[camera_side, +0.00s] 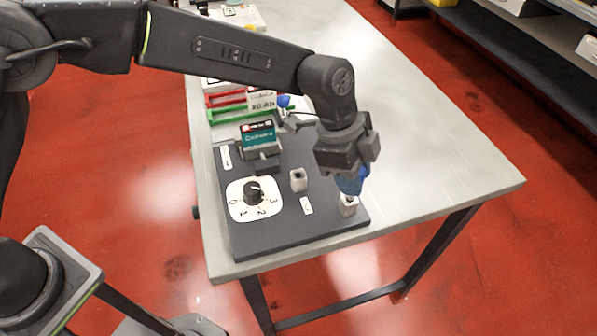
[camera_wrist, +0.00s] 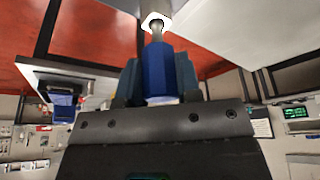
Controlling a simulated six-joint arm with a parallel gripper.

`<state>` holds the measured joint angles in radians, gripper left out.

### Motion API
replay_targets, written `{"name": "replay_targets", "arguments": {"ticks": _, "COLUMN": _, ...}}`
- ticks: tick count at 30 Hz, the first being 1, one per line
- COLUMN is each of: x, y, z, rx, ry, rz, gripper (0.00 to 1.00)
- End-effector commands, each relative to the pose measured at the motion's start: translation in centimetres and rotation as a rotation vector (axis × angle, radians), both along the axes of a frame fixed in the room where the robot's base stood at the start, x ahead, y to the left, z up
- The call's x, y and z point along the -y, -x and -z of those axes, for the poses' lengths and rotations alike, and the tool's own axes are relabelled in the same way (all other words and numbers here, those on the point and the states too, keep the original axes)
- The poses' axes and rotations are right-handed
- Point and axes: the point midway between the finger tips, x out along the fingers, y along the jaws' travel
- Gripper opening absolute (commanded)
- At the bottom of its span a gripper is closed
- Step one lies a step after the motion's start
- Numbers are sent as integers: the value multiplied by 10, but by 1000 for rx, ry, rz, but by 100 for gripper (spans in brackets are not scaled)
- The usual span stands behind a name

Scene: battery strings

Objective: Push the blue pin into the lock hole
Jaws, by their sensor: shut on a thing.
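My gripper (camera_side: 350,182) is shut on the blue pin (camera_wrist: 158,72) above the near right corner of the dark board (camera_side: 285,235). In the wrist view the pin is a blue cylinder between the two fingers, with a thin metal shaft beyond it. The shaft's end meets a small white block (camera_wrist: 156,20), which hides the tip. That pale block (camera_side: 348,206) shows directly below my gripper in the side view. I cannot tell how deep the shaft sits in it. The lock hole itself is hidden.
A second pale block (camera_side: 298,180) stands left of my gripper. A black dial (camera_side: 254,193) on a white numbered plate and a teal battery (camera_side: 258,138) are on the board. Red and green racks (camera_side: 228,102) stand behind. The tabletop (camera_side: 440,150) to the right is clear.

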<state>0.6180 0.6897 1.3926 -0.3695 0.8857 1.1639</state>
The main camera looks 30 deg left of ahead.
Motion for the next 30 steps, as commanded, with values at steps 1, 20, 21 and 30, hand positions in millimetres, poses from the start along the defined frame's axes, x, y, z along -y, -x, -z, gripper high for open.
{"name": "replay_targets", "arguments": {"ticks": 1, "x": 0, "y": 0, "z": -2, "rx": 1, "ry": 1, "rz": 0, "gripper": 3}}
{"name": "replay_targets", "arguments": {"ticks": 20, "x": 0, "y": 0, "z": -16, "rx": 1, "ry": 1, "rz": 0, "gripper": 3}}
{"name": "replay_targets", "arguments": {"ticks": 21, "x": 0, "y": 0, "z": -17, "rx": 1, "ry": 1, "rz": 0, "gripper": 3}}
{"name": "replay_targets", "arguments": {"ticks": 30, "x": 0, "y": 0, "z": -17, "rx": 1, "ry": 1, "rz": 0, "gripper": 3}}
